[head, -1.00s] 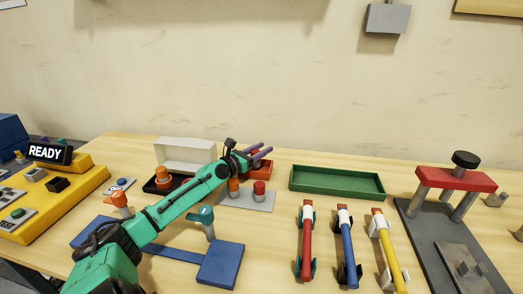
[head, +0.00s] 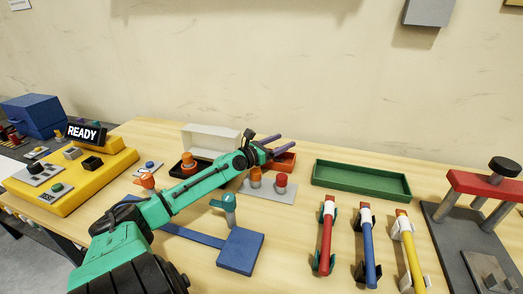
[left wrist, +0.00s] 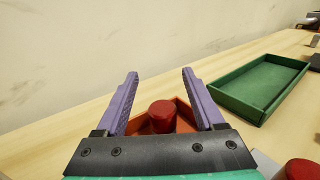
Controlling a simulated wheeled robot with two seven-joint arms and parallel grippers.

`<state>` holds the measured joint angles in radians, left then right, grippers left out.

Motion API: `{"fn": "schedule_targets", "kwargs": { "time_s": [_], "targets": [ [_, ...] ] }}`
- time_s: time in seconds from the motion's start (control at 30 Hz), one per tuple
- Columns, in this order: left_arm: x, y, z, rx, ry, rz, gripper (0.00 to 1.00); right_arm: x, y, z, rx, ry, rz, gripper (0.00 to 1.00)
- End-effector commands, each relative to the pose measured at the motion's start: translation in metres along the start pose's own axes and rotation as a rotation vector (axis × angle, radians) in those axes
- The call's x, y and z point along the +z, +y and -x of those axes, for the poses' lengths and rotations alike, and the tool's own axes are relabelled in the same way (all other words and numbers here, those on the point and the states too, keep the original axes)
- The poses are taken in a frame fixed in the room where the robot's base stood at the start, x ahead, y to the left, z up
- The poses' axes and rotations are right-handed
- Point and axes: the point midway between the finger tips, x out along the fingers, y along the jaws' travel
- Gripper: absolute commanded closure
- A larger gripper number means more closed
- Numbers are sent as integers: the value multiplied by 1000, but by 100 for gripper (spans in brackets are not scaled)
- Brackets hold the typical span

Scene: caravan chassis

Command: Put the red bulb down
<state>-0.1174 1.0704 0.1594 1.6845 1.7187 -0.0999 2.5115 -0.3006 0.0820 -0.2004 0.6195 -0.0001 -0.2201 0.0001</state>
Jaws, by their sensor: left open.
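The red bulb (left wrist: 162,115) is in the small orange-red tray (left wrist: 186,113), seen between and beyond my left fingers in the left wrist view. My left gripper (left wrist: 160,73) is open, with a clear gap on each side of the bulb. In the head view the purple fingers of my left gripper (head: 292,139) are over or just behind the orange-red tray (head: 287,165). I cannot make out the bulb in the tray there. My right gripper is not in view.
A grey plate (head: 262,191) in front bears an orange-topped piece (head: 255,177) and a red-topped piece (head: 281,181). A green tray (head: 362,189) lies to the right. A black tray with an orange bulb (head: 188,160) and a white upright panel (head: 210,138) stand left.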

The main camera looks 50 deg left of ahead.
Motion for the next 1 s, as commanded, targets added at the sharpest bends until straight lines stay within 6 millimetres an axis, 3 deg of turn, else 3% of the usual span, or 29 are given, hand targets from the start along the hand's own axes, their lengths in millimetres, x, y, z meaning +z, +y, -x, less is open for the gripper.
{"fn": "schedule_targets", "kwargs": {
  "time_s": [0.27,0.6,1.0],
  "targets": [
    [-1,-2,33,-2,1,2,30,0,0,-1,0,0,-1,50],
    [0,-1,89,0,-3,2,30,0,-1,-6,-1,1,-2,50],
    [2,0,98,-1,-1,-4,30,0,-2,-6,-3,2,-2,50]
  ]
}}
